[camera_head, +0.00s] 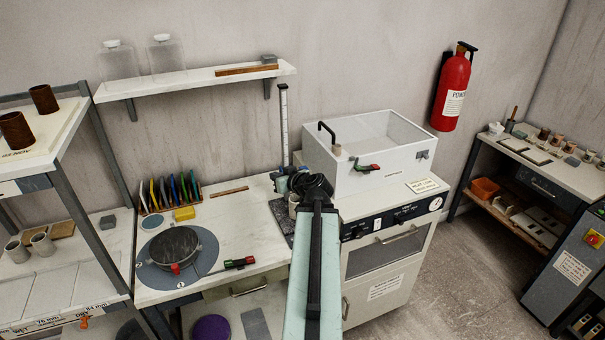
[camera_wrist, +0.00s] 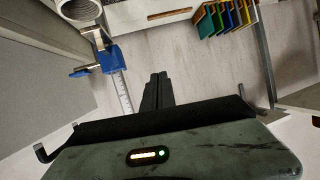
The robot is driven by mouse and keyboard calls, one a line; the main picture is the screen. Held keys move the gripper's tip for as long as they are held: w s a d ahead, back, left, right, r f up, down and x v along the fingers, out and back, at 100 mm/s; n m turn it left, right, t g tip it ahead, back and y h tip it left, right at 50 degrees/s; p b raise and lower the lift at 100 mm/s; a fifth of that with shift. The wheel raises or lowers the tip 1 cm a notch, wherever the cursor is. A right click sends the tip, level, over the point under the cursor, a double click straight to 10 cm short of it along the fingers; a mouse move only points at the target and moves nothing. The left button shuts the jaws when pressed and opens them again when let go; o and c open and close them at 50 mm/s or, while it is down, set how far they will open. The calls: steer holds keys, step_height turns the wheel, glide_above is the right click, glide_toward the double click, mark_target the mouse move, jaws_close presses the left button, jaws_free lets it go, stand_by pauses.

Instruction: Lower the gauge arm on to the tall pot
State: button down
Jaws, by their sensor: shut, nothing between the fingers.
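The gauge's upright scale post (camera_head: 284,125) stands at the back right of the work table in the head view. In the wrist view the marked scale (camera_wrist: 123,92) carries a blue clamp (camera_wrist: 110,60). A pale round ridged thing (camera_wrist: 77,12), perhaps the pot, is cut off at the top left. My shut, empty gripper shows in the wrist view (camera_wrist: 158,80), to the right of the scale and apart from it.
A white sink box (camera_head: 370,155) stands right of the gauge. A wheel with a dark bowl (camera_head: 174,246) and a row of coloured tools (camera_head: 170,190) are on the left of the table. A wall shelf (camera_head: 190,80) hangs above.

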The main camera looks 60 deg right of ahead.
steer(key=s+d+r+m+h, duration=0.2)
steer(key=s+d+r+h, duration=0.15)
steer(key=s+d, duration=0.6)
steer(key=w+d+f+b, duration=0.4)
steer(key=w+f+b, duration=0.2)
steer(key=w+f, duration=0.1)
steer(key=shift+w+d+f+b, duration=0.3)
steer(key=shift+w+b, duration=0.1)
steer(key=shift+w, duration=0.05)
steer(key=shift+r, duration=0.1)
steer(key=shift+a+f+b, duration=0.1)
steer(key=shift+f+b, duration=0.75)
steer(key=shift+f, duration=0.05)
